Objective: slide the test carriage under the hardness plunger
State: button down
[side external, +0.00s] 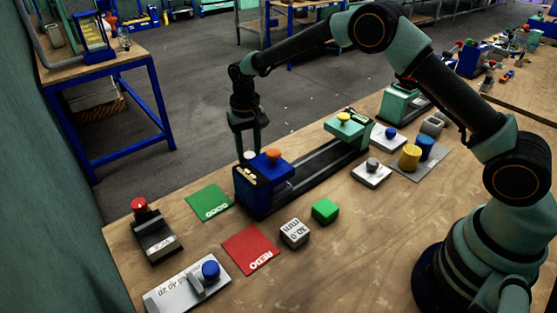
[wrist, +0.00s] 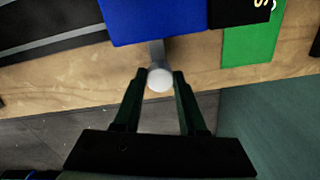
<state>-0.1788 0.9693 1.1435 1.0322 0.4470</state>
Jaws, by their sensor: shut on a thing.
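A dark rail (side external: 313,172) runs diagonally across the table. A blue housing (side external: 254,192) with an orange knob (side external: 273,155) stands at its left end. A green platform (side external: 347,129) with a yellow piece on top sits at its right end. I cannot tell for certain which is the test carriage or the plunger. My gripper (side external: 250,150) points down at the far side of the blue housing. In the wrist view my gripper (wrist: 160,76) is shut on a white ball knob (wrist: 160,79) on a short grey stem beside the blue housing (wrist: 155,20).
A green mat (side external: 208,203) and a red mat (side external: 250,250) lie near the housing. A grey cube (side external: 295,233) and a green cube (side external: 325,210) stand in front. Button boxes (side external: 372,173) and a grey mat with yellow and blue cylinders (side external: 410,158) are to the right.

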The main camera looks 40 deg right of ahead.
jog(key=shift+a+r, duration=0.1)
jog(key=shift+a, duration=0.25)
jog(key=c, duration=0.5)
grip_release()
jog(key=shift+o, duration=0.2)
jog(key=shift+d, duration=0.1)
notch_tip(320, 180, up, 12)
jog(key=shift+r, duration=0.15)
